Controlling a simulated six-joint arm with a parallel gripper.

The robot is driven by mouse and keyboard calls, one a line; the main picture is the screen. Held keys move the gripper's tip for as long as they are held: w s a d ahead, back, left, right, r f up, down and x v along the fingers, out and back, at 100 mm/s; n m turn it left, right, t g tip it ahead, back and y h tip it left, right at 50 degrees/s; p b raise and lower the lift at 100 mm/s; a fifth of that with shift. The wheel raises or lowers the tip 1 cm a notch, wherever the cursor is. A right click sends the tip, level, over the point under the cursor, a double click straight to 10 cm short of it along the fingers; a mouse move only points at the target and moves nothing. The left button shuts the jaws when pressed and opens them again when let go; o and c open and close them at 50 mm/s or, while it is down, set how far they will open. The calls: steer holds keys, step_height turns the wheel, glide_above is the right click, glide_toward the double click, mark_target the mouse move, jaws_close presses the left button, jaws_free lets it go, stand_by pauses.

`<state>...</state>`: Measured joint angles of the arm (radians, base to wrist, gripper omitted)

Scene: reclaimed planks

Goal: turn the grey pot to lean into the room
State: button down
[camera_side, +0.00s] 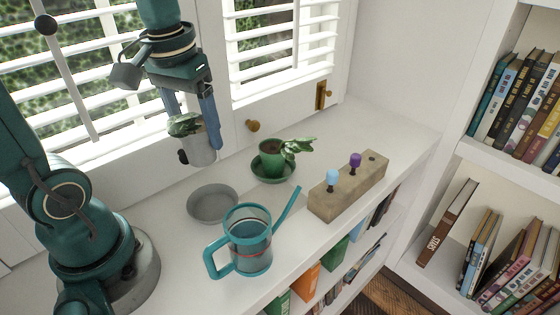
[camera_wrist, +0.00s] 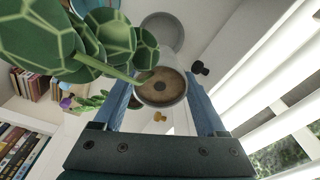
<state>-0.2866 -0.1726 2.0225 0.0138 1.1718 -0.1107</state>
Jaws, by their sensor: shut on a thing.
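The grey pot (camera_side: 200,154) is held upright between the two blue fingers of my gripper (camera_side: 198,132), above the shelf near the window. Its round soil surface shows in the wrist view (camera_wrist: 162,86). Its plant has broad green leaves (camera_wrist: 75,40), which spread to the upper left there, on the side away from the window blinds. In the side view the leaves (camera_side: 184,124) sit over the pot's left rim, partly behind a finger. A grey saucer (camera_side: 213,204) lies empty on the shelf, below and in front of the pot.
A green pot (camera_side: 270,151) with a plant leaning right stands on a green saucer (camera_side: 273,172). A teal watering can (camera_side: 249,246) stands in front. A block (camera_side: 345,190) with blue and purple pegs is at right. Window blinds (camera_side: 285,50) and knobs (camera_side: 252,126) are close behind.

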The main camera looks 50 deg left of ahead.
mark_target(206, 141)
steer(key=shift+r, duration=0.35)
steer(key=shift+w+a+f+n, duration=0.15)
steer(key=shift+w+n, duration=0.2)
steer(key=shift+n, duration=0.25)
steer(key=f+n, duration=0.2)
steer(key=w+f+n, duration=0.1)
steer(key=f+n, duration=0.1)
steer(key=shift+a, duration=0.3)
steer(key=shift+n+y, duration=0.3)
steer(key=shift+n, duration=0.6)
steer(key=f, duration=0.2)
steer(key=s+f, duration=0.1)
steer(key=d+f, duration=0.1)
steer(key=f, duration=0.1)
steer(key=shift+s+f, duration=0.3)
steer(key=shift+s, duration=0.05)
steer(key=shift+f, duration=1.25)
